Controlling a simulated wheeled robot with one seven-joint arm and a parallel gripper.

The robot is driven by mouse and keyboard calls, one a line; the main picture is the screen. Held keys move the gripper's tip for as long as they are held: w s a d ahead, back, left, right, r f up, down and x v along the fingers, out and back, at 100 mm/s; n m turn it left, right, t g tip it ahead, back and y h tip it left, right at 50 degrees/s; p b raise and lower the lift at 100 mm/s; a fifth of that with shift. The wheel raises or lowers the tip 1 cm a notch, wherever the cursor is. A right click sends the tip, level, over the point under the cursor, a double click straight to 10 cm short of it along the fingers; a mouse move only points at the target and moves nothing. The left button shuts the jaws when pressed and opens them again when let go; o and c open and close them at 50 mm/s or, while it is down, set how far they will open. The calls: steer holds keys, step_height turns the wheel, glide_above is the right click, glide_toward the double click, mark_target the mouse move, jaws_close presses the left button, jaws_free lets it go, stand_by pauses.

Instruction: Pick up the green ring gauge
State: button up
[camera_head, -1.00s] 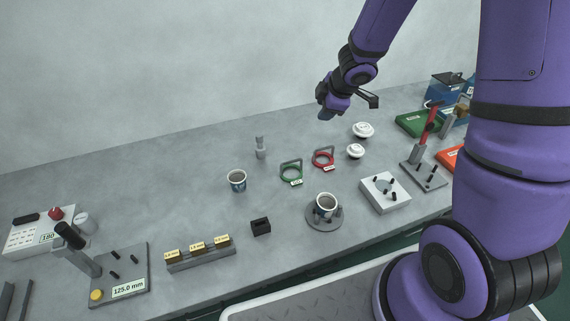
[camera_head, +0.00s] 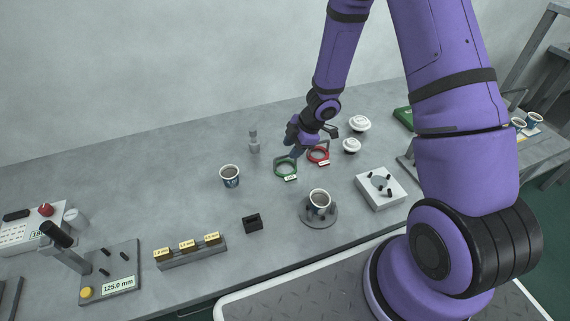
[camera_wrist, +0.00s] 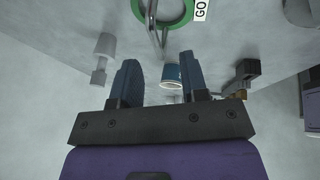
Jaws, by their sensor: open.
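The green ring gauge (camera_head: 279,172) lies on the grey bench in the middle, with a white label at its front and a grey handle at its back. In the wrist view the green ring (camera_wrist: 181,14) shows at the top edge, partly cut off, with its handle (camera_wrist: 155,38) pointing toward the fingers and a "GO" label beside it. My gripper (camera_head: 297,154) is above the back of the green ring gauge, between it and the red ring. In the wrist view my gripper's two fingers (camera_wrist: 160,85) are apart with nothing between them.
A red ring gauge (camera_head: 318,156) lies close on the right. A grey stepped post (camera_head: 254,142) stands to the left and a paper cup (camera_head: 230,177) at front left. Another cup (camera_head: 319,199) stands on a round fixture in front. White lids (camera_head: 359,123) lie at back right.

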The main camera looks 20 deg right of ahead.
steer(key=shift+w+d+x, duration=0.1)
steer(key=shift+d+x, duration=0.05)
steer(key=shift+x, duration=1.2)
steer(key=shift+w+d+x, duration=0.1)
steer(key=shift+d+x, duration=0.05)
steer(key=shift+x, duration=1.2)
jaws_close()
